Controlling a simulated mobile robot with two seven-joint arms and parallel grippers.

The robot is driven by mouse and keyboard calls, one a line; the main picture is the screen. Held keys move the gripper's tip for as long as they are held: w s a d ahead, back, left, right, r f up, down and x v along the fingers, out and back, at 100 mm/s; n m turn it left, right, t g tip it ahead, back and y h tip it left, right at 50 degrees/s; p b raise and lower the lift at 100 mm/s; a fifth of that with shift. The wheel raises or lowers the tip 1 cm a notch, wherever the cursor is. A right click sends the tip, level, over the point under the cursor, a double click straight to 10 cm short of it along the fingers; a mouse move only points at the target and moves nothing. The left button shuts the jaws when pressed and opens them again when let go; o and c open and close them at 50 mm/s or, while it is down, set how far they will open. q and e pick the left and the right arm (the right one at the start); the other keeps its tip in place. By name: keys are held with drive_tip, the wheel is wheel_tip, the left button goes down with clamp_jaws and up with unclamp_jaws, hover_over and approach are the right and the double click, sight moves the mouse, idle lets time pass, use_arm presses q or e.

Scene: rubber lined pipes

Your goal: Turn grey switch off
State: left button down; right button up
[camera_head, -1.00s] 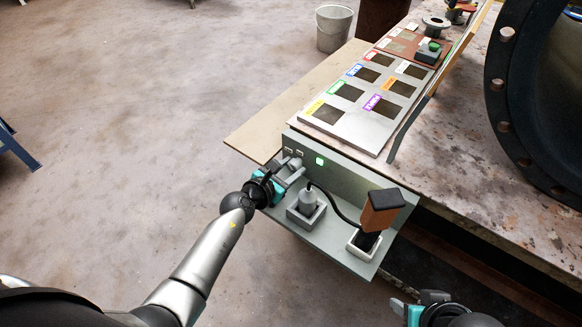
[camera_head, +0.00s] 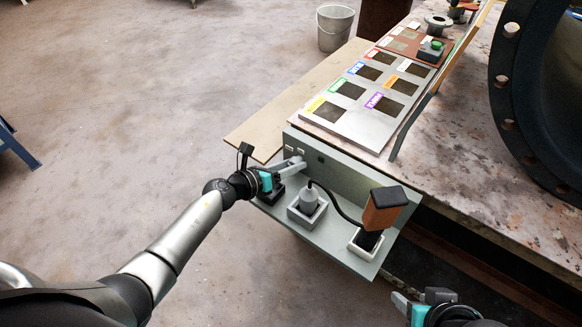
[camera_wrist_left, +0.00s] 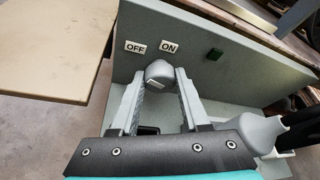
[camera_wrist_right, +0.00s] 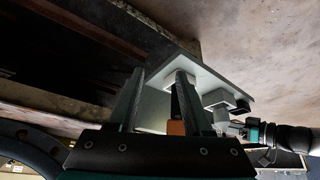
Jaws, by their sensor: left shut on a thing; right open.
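The grey switch (camera_wrist_left: 159,71) is a rounded knob on the grey panel (camera_wrist_left: 195,38). In the left wrist view it lies between my left gripper's fingertips (camera_wrist_left: 162,80), which are shut on it. The OFF label (camera_wrist_left: 135,47) and ON label (camera_wrist_left: 168,47) sit above it; the knob is below the gap between them. The indicator light (camera_wrist_left: 214,54) is dark, also in the head view (camera_head: 320,157). In the head view my left gripper (camera_head: 297,164) mostly hides the knob. My right gripper (camera_head: 402,302) is open and empty at the bottom right, below the panel.
A grey plug (camera_head: 308,202) and an orange-brown tool with a black top (camera_head: 382,212) stand in sockets on the panel's shelf, right of my left gripper. A cable runs between them. A plate with labelled squares (camera_head: 355,120) lies behind. A large black flange (camera_head: 530,100) stands right.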

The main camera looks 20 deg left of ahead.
use_arm(q)
drive_tip(key=shift+a+f+n+h+b, duration=0.1)
drive_tip(key=shift+f+n+h+b, duration=0.05)
drive_tip(key=shift+n+h+b, duration=0.65)
drive_tip(key=shift+n, duration=0.7)
use_arm(e)
drive_tip(key=w+a+t+y, duration=0.2)
drive_tip(key=w+a+t, duration=0.2)
drive_tip(key=a, duration=0.1)
drive_tip(key=shift+f, duration=0.45)
use_arm(q)
drive_tip(key=shift+c, duration=1.9)
unclamp_jaws()
drive_tip(key=shift+s+a, duration=0.1)
